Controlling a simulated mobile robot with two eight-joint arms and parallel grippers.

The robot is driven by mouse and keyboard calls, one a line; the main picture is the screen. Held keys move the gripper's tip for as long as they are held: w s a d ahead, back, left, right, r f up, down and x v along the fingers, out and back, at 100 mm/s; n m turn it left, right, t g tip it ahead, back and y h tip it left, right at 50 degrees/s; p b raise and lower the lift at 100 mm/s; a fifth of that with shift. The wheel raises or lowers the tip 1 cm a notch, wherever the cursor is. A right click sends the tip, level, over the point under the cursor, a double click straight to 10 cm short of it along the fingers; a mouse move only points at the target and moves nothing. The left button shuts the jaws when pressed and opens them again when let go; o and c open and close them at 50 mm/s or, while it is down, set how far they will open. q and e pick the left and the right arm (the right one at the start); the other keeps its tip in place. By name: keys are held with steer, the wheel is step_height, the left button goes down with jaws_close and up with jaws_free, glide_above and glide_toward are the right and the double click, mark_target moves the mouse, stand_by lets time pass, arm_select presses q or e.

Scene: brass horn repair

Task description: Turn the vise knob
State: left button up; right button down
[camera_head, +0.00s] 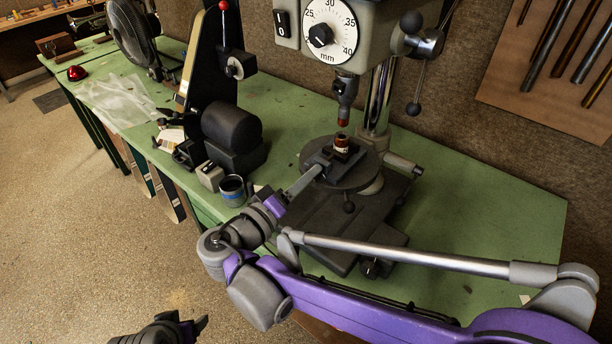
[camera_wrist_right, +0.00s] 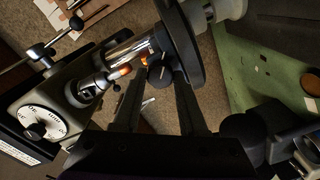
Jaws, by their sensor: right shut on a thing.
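The drill press vise (camera_head: 324,160) is a small dark block on the round drill table (camera_head: 358,176), with a small brass-and-white cylindrical piece (camera_head: 341,144) at it. My right gripper (camera_head: 316,172) reaches in from the lower left against the vise's near side. In the right wrist view a dark round knob (camera_wrist_right: 160,76) with a pale line sits between the fingertips of my right gripper (camera_wrist_right: 158,84), which is shut on it. In the head view the fingers hide the knob. My left gripper (camera_head: 198,325) is at the bottom edge, away from the bench; its opening is unclear.
The drill chuck (camera_head: 345,88) hangs above the table, its red tip (camera_head: 343,122) over the work. A blue-banded cup (camera_head: 233,190) and a black machine (camera_head: 228,126) stand to the left on the green bench (camera_head: 480,225).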

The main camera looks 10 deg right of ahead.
stand_by(0.5)
steer(key=shift+c, duration=2.2)
jaws_free()
arm_select(q)
steer(key=shift+s+f+b, duration=0.3)
steer(key=shift+f+b, duration=0.1)
steer(key=shift+f, duration=0.2)
steer(key=shift+s+f+b, duration=0.25)
steer(key=shift+f+b, duration=0.1)
steer(key=shift+f, duration=0.2)
arm_select(e)
steer(key=v, duration=1.1)
steer(key=shift+f, duration=0.1)
arm_select(q)
steer(key=shift+a, duration=0.1)
